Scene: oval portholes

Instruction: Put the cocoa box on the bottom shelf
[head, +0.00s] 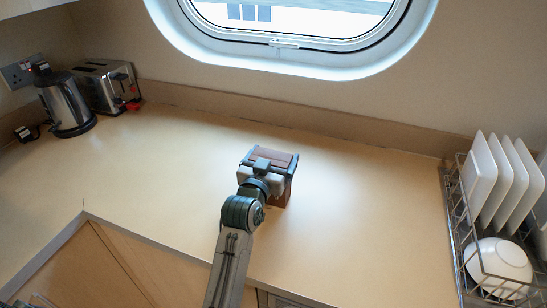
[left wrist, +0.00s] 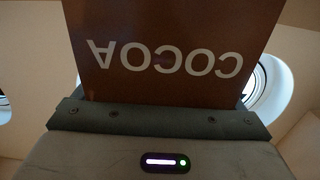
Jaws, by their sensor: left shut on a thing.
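The brown cocoa box (head: 284,190) is in the middle of the counter in the head view, mostly covered by my left gripper (head: 270,160). My left gripper is shut on it from above and the near side. In the left wrist view the box (left wrist: 170,40) fills the upper middle, its white COCOA lettering upside down to the camera. I cannot tell whether the box touches the counter or is slightly above it. My right gripper is not in view. No bottom shelf shows in these frames.
The counter (head: 160,170) is clear around the box. A kettle (head: 66,105) and a toaster (head: 105,85) stand at the back left. A wire dish rack (head: 462,220) with white plates (head: 480,175) and a bowl (head: 497,265) stands at the right. A porthole (head: 290,35) is in the wall behind.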

